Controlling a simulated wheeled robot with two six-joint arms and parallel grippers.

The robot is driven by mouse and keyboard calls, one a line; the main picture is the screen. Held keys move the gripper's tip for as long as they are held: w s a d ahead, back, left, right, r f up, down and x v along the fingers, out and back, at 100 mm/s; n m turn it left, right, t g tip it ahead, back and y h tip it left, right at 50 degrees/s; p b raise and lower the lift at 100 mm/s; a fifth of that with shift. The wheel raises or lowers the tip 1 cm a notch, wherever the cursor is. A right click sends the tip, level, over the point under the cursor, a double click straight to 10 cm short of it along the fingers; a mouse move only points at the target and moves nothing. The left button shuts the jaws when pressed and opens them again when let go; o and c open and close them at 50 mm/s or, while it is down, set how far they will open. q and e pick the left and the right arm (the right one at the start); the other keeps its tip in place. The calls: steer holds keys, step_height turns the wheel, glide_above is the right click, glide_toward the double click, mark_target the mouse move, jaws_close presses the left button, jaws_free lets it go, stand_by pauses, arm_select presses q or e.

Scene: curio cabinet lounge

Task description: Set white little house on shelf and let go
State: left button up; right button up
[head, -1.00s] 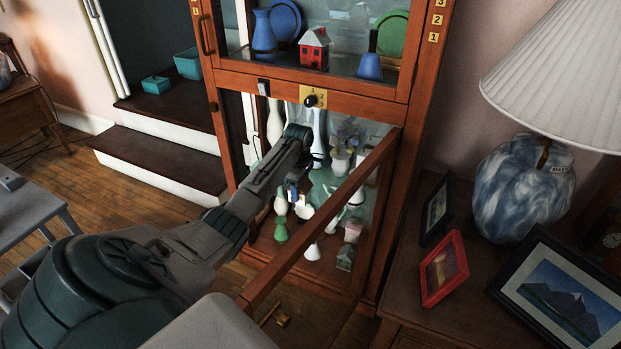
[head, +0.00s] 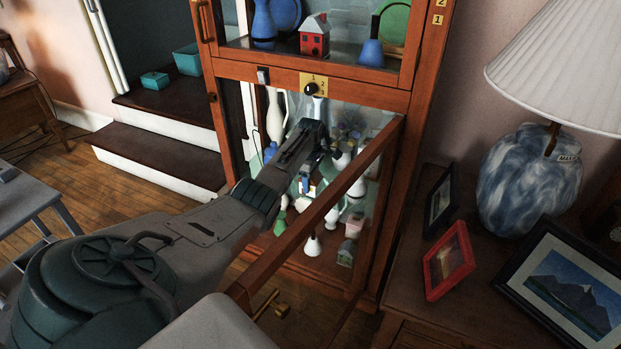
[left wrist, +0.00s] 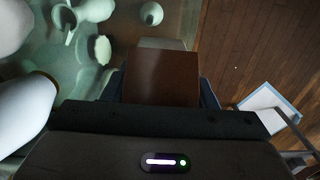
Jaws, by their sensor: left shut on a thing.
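My left gripper (head: 310,178) reaches into the lower cabinet compartment. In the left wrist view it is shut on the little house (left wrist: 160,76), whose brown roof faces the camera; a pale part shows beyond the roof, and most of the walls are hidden. In the head view my arm and gripper largely cover it. In the left wrist view the glass shelf (left wrist: 105,78) lies to the left, and wooden floor shows to the right. I cannot tell whether the house touches the shelf. My right gripper is not in view.
The open door's wooden frame (head: 330,208) slants across just right of my left arm. White vases (head: 276,115) crowd the compartment; a white bell (head: 312,246) and a small pale house (head: 346,252) stand lower. A lamp (head: 530,175) and picture frames stand on the right cabinet.

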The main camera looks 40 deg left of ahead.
arm_select(q)
steer(key=o, duration=1.2)
steer(key=shift+c, duration=0.2)
step_height(320, 180, up, 6)
steer(key=shift+r+p, duration=0.15)
steer(key=shift+p, duration=0.7)
steer(key=shift+r, duration=0.65)
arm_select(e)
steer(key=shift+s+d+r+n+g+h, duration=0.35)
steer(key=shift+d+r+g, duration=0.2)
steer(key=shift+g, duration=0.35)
